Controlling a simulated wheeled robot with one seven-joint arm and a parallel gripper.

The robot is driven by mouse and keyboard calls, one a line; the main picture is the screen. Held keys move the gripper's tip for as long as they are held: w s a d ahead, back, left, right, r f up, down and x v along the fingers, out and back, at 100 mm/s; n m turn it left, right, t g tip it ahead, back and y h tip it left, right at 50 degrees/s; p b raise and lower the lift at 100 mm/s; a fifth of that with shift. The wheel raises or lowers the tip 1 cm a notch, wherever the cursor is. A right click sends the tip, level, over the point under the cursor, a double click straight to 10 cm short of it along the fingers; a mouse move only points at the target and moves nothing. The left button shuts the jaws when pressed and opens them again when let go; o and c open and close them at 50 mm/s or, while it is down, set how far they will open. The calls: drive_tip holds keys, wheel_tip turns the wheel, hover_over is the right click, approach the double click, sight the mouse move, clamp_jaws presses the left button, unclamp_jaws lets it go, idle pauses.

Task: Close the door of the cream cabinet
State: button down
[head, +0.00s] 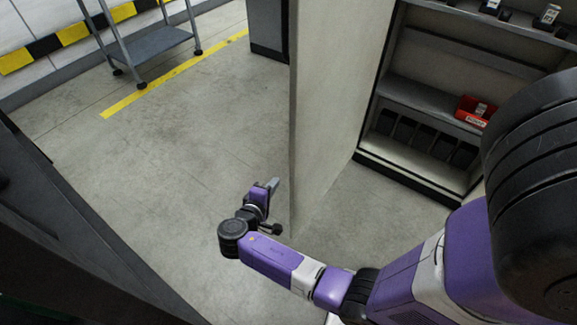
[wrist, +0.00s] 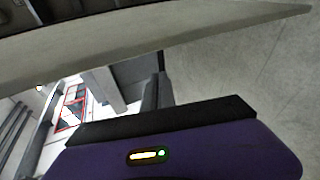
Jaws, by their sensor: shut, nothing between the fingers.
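The cream cabinet (head: 375,158) stands at the right of the head view, with its shelves exposed. Its door (head: 330,100) stands open as a tall cream panel, its free edge towards the middle of the picture. My gripper (head: 275,184) is low at the left of the door's free edge, shut and empty. In the wrist view the door (wrist: 130,55) crosses the upper part as a pale slanting panel, close to my gripper's purple body (wrist: 190,150). I cannot tell whether the gripper touches the door. The door's handle is not visible.
A red box (head: 474,111) and several dark bins (head: 420,138) are on the cabinet shelves. A grey wheeled cart (head: 150,45) stands at the upper left, near a yellow floor line (head: 170,78). A dark structure edges the lower left. The floor (head: 170,150) between is clear.

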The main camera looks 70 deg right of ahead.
drive_tip(key=w+r+m+g+h+b, duration=0.2)
drive_tip(key=w+r+m+g+b, duration=0.4)
drive_tip(key=r+g, duration=0.25)
drive_tip(key=s+d, duration=0.7)
drive_tip(key=s, duration=0.1)
drive_tip(key=shift+s, duration=0.2)
drive_tip(key=shift+r, duration=0.1)
